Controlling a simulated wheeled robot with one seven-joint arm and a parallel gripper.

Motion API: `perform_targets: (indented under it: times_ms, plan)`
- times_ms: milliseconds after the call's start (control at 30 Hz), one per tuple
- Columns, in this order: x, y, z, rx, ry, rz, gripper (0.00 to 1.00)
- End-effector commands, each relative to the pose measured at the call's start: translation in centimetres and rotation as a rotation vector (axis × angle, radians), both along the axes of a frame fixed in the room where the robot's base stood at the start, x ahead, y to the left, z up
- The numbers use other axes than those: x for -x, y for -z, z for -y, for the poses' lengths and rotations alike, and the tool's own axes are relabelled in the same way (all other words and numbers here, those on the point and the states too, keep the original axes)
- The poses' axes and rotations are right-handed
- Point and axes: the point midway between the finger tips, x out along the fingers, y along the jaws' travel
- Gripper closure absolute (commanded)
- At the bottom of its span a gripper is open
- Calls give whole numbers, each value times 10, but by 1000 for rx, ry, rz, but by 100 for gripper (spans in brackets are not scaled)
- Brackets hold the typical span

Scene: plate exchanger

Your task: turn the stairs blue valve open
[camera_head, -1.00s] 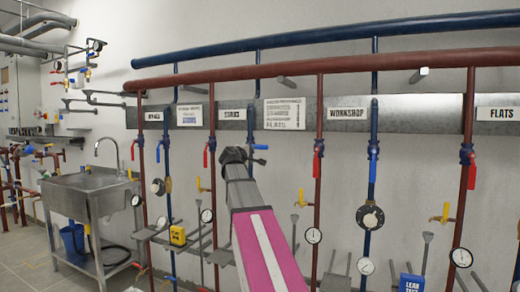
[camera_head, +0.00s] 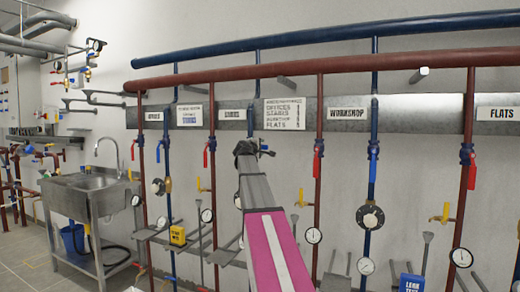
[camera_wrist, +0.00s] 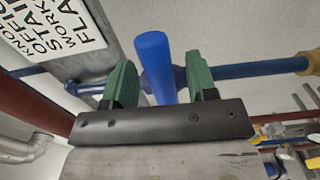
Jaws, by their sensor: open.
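The stairs blue valve is on the blue pipe (camera_head: 257,70) beside the STAIRS label (camera_head: 234,114). Its blue lever handle (camera_wrist: 154,62) shows in the wrist view, lying crosswise to the blue pipe (camera_wrist: 250,70). My gripper (camera_head: 255,147) is at this valve and hides most of it in the head view. In the wrist view, my gripper (camera_wrist: 162,75) is open, with one green finger on each side of the handle. A gap shows on both sides, wider on the right.
A red pipe (camera_head: 212,125) with a red lever runs left of the valve, and another red pipe (camera_head: 318,180) runs to its right. A blue valve lever (camera_head: 373,152) sits under the WORKSHOP label (camera_head: 353,113). Gauges and taps stick out lower down. A sink (camera_head: 85,185) stands at the left.

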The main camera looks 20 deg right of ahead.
Motion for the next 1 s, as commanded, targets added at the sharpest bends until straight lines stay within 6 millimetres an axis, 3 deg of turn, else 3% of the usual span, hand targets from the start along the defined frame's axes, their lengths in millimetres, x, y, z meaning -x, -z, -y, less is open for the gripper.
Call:
perform_targets:
  times_ms: [300,367,467,500,1000]
  plan:
    - [-3,0,4,0,0,0,48]
    - [-3,0,4,0,0,0,64]
    - [-3,0,4,0,0,0,97]
    - [-3,0,4,0,0,0,100]
    - [-4,12,3,-84,1,83,100]
